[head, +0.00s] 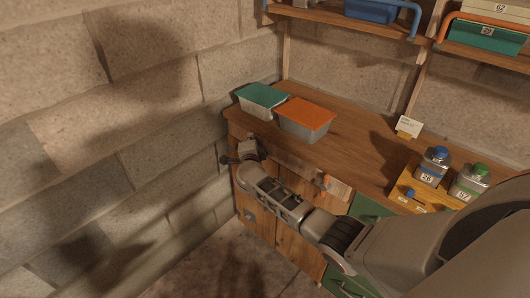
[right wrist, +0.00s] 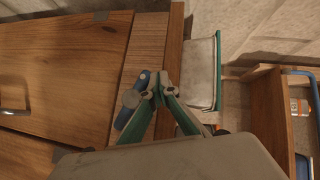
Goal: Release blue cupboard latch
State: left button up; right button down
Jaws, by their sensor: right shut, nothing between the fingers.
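The blue latch (right wrist: 132,108) shows in the right wrist view as a blue bar with a round grey knob, set on wood at the edge of a wooden cupboard door (right wrist: 70,65). The bar lies slanted in the picture. My right gripper (right wrist: 156,84) is shut and empty, its fingertips right beside the latch's upper end. I cannot tell whether they touch it. In the head view my right gripper (head: 232,157) is at the left end of the cupboard front, just below the worktop, and the blue latch is hidden there. My left gripper is not in view.
Grey tubs with green (head: 263,95) and orange (head: 307,115) lids stand on the worktop (head: 355,150) above. An orange latch (head: 325,182) sits further right on the cupboard front. Labelled jars (head: 432,165) stand at right. A block wall (head: 150,150) is close on the left.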

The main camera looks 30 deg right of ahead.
jog(key=shift+w+a+p, duration=0.1)
jog(key=shift+w+p, duration=0.2)
jog(key=shift+p, duration=0.15)
pick_arm(q)
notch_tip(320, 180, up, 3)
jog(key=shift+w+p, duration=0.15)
jog(key=shift+p, duration=0.35)
pick_arm(e)
jog(key=shift+w+f+n+g, duration=0.2)
jog(key=shift+f+n+g, duration=0.1)
jog(key=shift+g, duration=0.1)
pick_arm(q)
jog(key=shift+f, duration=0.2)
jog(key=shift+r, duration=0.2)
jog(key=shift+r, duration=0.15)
pick_arm(e)
jog(key=shift+r, duration=0.15)
